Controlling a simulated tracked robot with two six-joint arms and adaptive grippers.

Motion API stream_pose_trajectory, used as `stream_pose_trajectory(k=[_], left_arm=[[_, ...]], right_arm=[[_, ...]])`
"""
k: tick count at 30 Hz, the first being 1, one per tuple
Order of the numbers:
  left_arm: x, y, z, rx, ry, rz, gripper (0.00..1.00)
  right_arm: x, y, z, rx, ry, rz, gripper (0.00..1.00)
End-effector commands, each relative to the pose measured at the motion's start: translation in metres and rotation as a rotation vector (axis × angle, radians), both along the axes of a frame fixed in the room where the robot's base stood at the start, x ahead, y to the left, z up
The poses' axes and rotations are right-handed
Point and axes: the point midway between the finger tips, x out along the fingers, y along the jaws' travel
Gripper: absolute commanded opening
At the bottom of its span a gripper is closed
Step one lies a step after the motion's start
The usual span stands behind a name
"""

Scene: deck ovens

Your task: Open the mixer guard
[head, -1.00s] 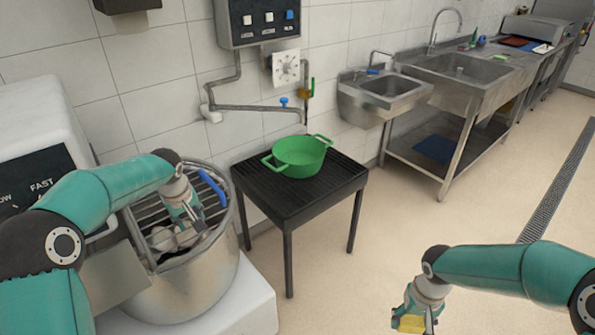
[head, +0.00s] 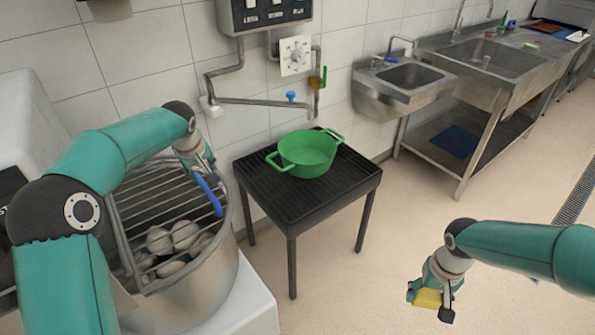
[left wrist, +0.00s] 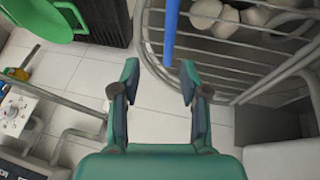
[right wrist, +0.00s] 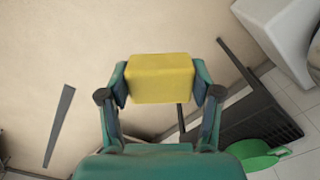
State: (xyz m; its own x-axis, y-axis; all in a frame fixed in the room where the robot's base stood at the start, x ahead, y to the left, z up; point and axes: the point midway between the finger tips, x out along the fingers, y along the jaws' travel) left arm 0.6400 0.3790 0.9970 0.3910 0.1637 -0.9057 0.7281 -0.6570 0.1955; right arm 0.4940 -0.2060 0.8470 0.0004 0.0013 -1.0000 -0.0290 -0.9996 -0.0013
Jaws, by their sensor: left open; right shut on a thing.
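The mixer's wire guard (head: 150,197) lies over the steel bowl (head: 205,285), with pale round lumps showing inside. A blue handle (head: 208,194) is on the guard's right side. My left gripper (head: 203,166) is at the upper end of this handle. In the left wrist view the left gripper (left wrist: 158,72) is open, and the tip of the blue handle (left wrist: 170,35) points in between its fingertips, not clamped. My right gripper (head: 430,303) is shut on a yellow block (right wrist: 160,78), held above the floor well away from the mixer.
A black slatted stand (head: 300,215) with a green pot (head: 310,154) is right of the bowl. A pipe with a blue tap (head: 291,96) runs along the tiled wall behind. Steel sinks (head: 408,82) stand at the right. Floor between the stand and my right arm is clear.

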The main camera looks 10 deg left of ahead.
Motion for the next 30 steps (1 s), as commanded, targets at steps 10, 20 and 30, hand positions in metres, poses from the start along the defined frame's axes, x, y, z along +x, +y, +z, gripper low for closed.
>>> stream_pose_trajectory(k=[10,20,30], left_arm=[[0.013,0.027,-0.056,0.000,0.006,0.029,0.45],[0.028,0.036,-0.094,0.001,0.003,0.031,0.45],[0.030,0.037,-0.098,0.001,0.001,0.031,0.45]], right_arm=[[0.006,0.012,0.013,0.000,0.000,0.028,0.27],[0.006,0.014,0.021,0.000,0.001,0.031,0.27],[0.006,0.014,0.021,0.000,0.001,0.031,0.27]])
